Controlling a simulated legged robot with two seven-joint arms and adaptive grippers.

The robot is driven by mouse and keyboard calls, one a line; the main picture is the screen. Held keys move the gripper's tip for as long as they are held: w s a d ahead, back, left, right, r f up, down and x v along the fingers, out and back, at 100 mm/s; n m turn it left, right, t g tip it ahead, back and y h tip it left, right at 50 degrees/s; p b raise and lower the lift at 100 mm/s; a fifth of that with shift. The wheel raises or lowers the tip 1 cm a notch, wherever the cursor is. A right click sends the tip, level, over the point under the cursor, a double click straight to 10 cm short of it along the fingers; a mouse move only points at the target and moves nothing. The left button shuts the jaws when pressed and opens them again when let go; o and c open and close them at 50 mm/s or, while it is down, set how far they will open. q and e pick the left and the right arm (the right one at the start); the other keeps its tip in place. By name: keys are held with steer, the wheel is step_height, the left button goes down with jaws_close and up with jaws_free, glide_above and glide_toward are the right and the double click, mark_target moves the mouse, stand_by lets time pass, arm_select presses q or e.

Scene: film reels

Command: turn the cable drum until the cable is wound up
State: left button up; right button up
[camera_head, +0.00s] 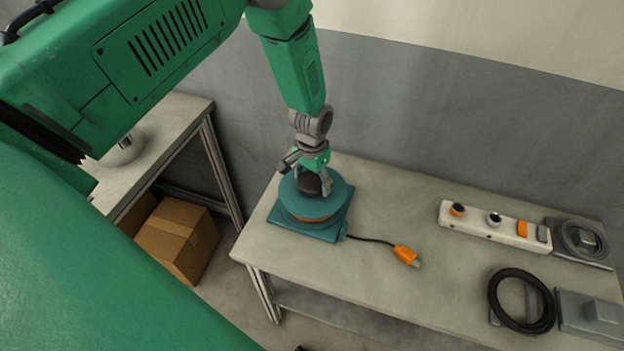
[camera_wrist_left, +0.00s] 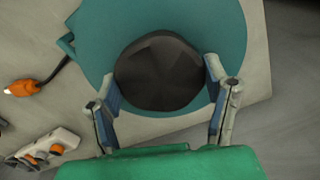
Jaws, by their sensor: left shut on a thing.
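The teal cable drum (camera_head: 288,204) stands on its square base on the table, near the table's left end. Its dark knob (camera_head: 312,182) is on top; it also shows in the left wrist view (camera_wrist_left: 158,72). An orange band of cable shows under the drum's top disc. A short dark cable (camera_head: 368,239) leads from the base to an orange plug (camera_head: 406,255) lying on the table. My left gripper (camera_head: 312,178) comes down from above and is shut on the knob, with a finger on either side. My right gripper is not in view.
A white power strip (camera_head: 490,228) lies right of the drum. A black cable coil (camera_head: 521,300) and grey blocks lie at the table's right end. A cardboard box (camera_head: 178,240) is on the lower left. The table's front middle is clear.

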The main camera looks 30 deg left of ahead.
arm_select(q)
steer(key=shift+s+f, duration=0.25)
steer(key=shift+s, duration=0.15)
stand_by(0.3)
steer(key=o, duration=1.7)
steer(key=shift+c, duration=0.2)
steer(key=shift+r, duration=0.1)
steer(key=shift+w, duration=0.1)
steer(key=shift+w+a+r, duration=0.1)
steer(key=shift+r, duration=0.15)
step_height(320, 180, up, 11)
steer(key=shift+r, duration=0.2)
